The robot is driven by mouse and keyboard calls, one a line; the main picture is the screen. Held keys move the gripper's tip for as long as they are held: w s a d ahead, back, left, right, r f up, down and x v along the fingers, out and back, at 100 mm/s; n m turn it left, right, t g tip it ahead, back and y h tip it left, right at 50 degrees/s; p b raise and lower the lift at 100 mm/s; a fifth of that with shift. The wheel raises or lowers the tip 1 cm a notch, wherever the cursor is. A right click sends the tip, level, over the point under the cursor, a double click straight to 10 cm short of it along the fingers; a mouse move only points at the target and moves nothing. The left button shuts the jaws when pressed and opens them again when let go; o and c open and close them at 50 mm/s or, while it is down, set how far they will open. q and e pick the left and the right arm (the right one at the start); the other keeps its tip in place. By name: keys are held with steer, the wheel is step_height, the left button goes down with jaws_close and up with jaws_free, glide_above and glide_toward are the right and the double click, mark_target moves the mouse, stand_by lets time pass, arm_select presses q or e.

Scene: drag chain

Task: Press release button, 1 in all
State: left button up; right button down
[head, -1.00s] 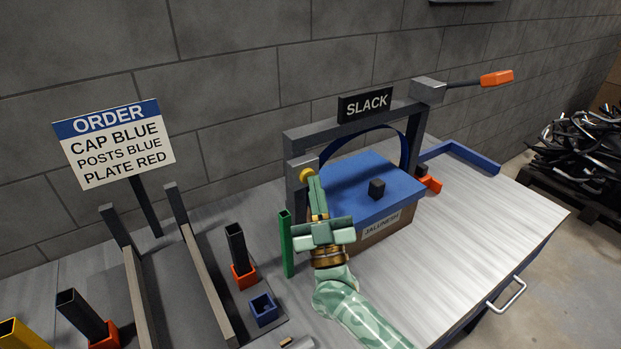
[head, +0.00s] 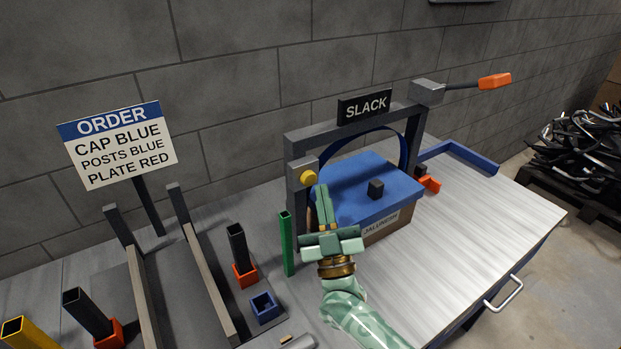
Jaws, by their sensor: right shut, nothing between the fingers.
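The release button (head: 309,177) is a yellow round knob on a grey box (head: 296,190) at the left post of the dark frame under the "SLACK" sign (head: 364,106). It shows in full. My right gripper (head: 322,190) is shut and empty. Its fingertips are just below and to the right of the button in the picture, with a small gap between them. My left gripper is not in view.
A blue-lidded box (head: 365,190) stands inside the frame, right of my gripper. A green post (head: 287,243) stands at its left. An orange-handled lever (head: 494,81) sticks out at the frame's upper right. The worktop (head: 475,235) is clear at right.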

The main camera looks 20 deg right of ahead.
steer(key=s, duration=0.1)
steer(key=s+p, duration=0.1)
steer(key=s, duration=0.2)
steer(key=shift+s+d+p, duration=0.1)
steer(key=shift+d+p, duration=0.2)
stand_by(0.6)
